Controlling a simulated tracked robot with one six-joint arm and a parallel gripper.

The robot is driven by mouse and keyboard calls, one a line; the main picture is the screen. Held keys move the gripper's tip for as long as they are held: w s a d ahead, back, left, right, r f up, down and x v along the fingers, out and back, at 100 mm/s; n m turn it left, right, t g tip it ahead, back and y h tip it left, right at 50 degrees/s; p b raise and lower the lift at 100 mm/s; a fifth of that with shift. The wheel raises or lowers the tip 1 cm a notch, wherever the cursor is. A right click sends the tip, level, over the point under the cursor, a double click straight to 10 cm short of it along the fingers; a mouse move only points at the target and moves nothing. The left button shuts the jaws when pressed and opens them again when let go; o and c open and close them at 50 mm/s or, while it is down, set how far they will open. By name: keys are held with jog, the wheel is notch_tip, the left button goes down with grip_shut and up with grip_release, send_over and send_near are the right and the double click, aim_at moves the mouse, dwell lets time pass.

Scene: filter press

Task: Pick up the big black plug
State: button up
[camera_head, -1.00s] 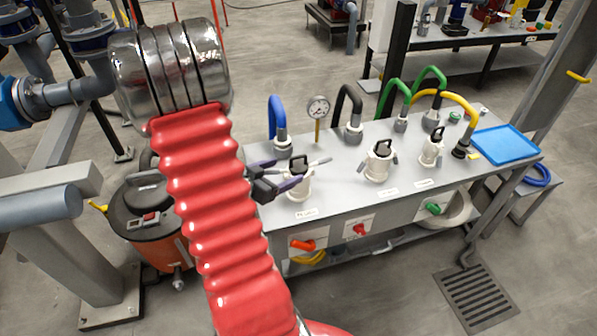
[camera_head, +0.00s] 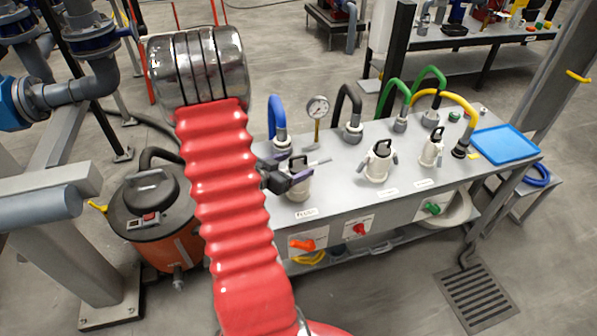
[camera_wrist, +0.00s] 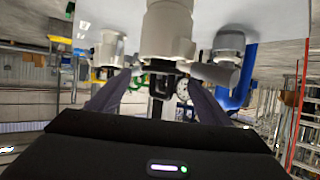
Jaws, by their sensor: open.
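Three cream fittings with black-handled plugs stand along the grey bench top in the head view. The left black plug (camera_head: 297,163) is partly hidden by my gripper (camera_head: 291,170); the middle black plug (camera_head: 382,148) and the right black plug (camera_head: 437,134) are clear of it. My gripper is open at the left fitting. In the wrist view, which looks upside down, a black plug handle (camera_wrist: 157,88) lies between the two purple fingers of my gripper (camera_wrist: 158,98), below a cream fitting (camera_wrist: 167,32). Whether the fingers touch the handle cannot be told.
A blue hose (camera_head: 277,120), a pressure gauge (camera_head: 317,108) and a black hose (camera_head: 348,108) stand behind the plugs. Green and yellow hoses and a blue tray (camera_head: 505,144) are at the right. An orange-bodied drum (camera_head: 160,225) stands left of the bench.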

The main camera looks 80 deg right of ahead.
aim_at(295, 169)
jog(key=shift+s+d+f, duration=0.1)
jog(key=shift+d, duration=0.2)
jog(key=shift+c, duration=0.3)
jog(key=c, duration=1.1)
jog(key=shift+c, duration=0.2)
notch_tip(295, 169, up, 10)
dwell(0.4)
dwell(0.4)
